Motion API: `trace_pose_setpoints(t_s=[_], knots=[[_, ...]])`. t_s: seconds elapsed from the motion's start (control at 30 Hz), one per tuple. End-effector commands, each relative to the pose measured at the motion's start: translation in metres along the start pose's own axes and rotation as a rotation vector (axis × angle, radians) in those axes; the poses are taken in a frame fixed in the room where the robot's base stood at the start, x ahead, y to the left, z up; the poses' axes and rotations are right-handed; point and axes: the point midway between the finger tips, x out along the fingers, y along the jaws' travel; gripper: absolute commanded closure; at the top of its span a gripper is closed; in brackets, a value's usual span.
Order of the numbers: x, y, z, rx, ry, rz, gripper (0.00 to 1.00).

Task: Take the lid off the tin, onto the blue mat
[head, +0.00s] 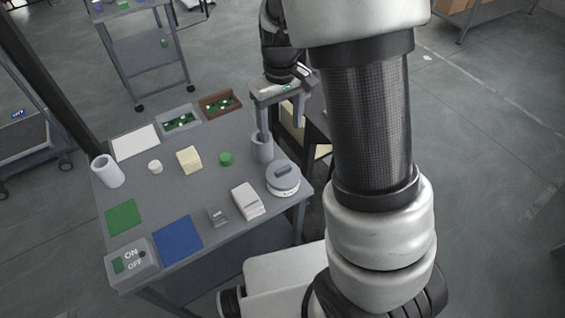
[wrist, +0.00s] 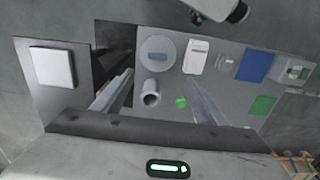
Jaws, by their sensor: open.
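The tin (head: 284,189) is a round, pale can at the right front corner of the grey table. Its grey lid (head: 282,173) sits on top, with a raised grip across it; the lid also shows from above in the wrist view (wrist: 157,51). The blue mat (head: 178,240) lies flat and bare near the table's front edge, and shows in the wrist view (wrist: 256,67). My gripper (head: 282,130) is open and empty, above the table's right edge, behind the tin. In the wrist view its fingers (wrist: 160,80) are spread, with the tin beyond them.
A grey cup (head: 262,148) stands behind the tin, close to my finger in the picture. A white box (head: 248,201) and a small grey item (head: 217,216) stand between tin and mat. A green mat (head: 124,217) and a switch box (head: 131,262) flank the blue mat.

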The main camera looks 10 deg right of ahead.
Motion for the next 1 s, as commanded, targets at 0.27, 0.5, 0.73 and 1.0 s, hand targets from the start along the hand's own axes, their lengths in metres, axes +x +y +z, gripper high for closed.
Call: trace_pose_setpoints(t_s=[0.27,0.5,0.73,1.0], knots=[[0.060,0.000,0.002,0.000,-0.007,0.000,0.34],[0.105,0.001,0.001,-0.002,-0.004,0.000,0.34],[0.120,0.001,0.001,-0.003,-0.002,0.000,0.34],[0.158,0.006,0.002,-0.003,-0.004,-0.001,0.34]])
